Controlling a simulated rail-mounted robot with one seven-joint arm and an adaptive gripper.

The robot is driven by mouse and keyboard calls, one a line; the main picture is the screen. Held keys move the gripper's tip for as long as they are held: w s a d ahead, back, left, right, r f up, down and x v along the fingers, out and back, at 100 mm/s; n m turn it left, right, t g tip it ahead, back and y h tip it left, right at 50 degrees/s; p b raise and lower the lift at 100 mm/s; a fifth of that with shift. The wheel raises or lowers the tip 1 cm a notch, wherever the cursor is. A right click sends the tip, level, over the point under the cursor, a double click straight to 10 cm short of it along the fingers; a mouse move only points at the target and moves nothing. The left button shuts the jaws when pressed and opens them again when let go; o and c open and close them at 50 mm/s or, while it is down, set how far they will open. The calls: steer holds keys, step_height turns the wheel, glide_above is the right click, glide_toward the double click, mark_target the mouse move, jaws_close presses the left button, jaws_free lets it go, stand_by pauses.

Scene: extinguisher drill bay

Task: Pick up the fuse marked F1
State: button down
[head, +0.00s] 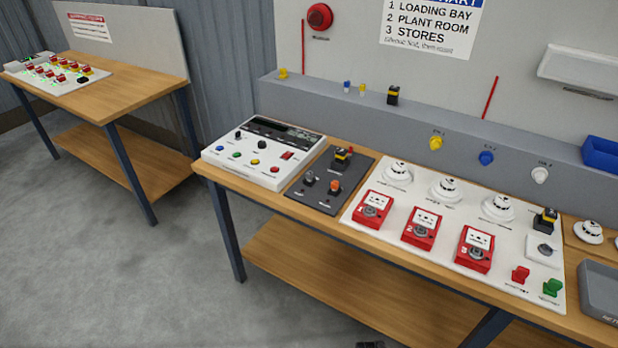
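No marking that reads F1 can be made out, so I cannot tell which thing is the fuse. Small coloured pieces stand on the grey ledge behind the bench: a blue one (347,86), a yellow one (362,89) beside it, and a black-and-yellow block (393,95) to their right. Another small yellow piece (283,73) is at the ledge's left end. My gripper is not recognisable in the head view; only a small dark sliver shows at the bottom edge, and I cannot tell what it is.
The wooden bench (212,173) carries a white control panel (225,155), a dark switch plate (303,197), and a white board (358,217) with red call points and detectors. A grey tray (600,285) is at right. A second bench (125,95) stands left. The floor between is clear.

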stand_by(0.4)
steer(key=c, duration=0.9)
jaws_free()
